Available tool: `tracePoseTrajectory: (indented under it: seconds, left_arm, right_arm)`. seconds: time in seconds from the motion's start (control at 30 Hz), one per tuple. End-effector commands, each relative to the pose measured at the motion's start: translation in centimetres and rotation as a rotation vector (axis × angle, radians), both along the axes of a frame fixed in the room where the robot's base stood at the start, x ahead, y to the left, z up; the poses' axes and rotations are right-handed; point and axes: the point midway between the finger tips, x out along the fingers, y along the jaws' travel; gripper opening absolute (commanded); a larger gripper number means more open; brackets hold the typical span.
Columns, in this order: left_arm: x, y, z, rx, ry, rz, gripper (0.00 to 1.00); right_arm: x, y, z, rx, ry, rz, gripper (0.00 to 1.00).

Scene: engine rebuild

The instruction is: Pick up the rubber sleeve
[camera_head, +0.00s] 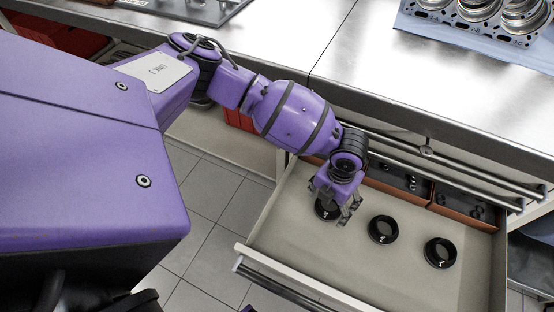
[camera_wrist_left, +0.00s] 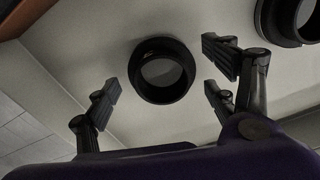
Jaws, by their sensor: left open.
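Three black ring-shaped parts stand in a row on the floor of the open drawer. One black ring (camera_head: 325,213) is partly hidden under my left gripper (camera_head: 335,207); the others are a middle ring (camera_head: 373,231) and a right ring (camera_head: 430,253). I cannot tell by looks alone which is the rubber sleeve. In the left wrist view, the nearest ring (camera_wrist_left: 164,97) lies between and slightly beyond the open fingers of my left gripper (camera_wrist_left: 163,88), with gaps on both sides. A second ring (camera_wrist_left: 268,22) shows at the top right. My right gripper is not in view.
The drawer (camera_head: 420,285) has raised walls. Orange bins (camera_head: 400,186) with small dark parts sit along its back. The steel worktop (camera_head: 400,95) overhangs behind, with an engine block (camera_head: 480,18) on a blue mat. Bare drawer floor lies in front of the rings.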

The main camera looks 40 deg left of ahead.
Motion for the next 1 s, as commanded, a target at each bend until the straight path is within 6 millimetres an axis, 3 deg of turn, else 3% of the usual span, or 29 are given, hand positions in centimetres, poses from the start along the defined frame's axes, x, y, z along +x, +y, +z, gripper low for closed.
tracePoseTrajectory:
  seconds: [0.27, 0.6, 1.0]
  left_arm:
    - [-0.1, 0.0, -0.3, 0.0, 0.0, 0.0, 0.77]
    - [0.0, 0.0, -0.2, 0.0, -0.001, 0.0, 0.32]
    - [0.2, 0.0, 0.7, -0.001, -0.005, 0.0, 0.31]
  right_arm:
    - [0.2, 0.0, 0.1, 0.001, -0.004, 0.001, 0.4]
    - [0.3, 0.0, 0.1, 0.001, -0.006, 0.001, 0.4]
    - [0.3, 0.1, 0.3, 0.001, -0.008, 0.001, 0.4]
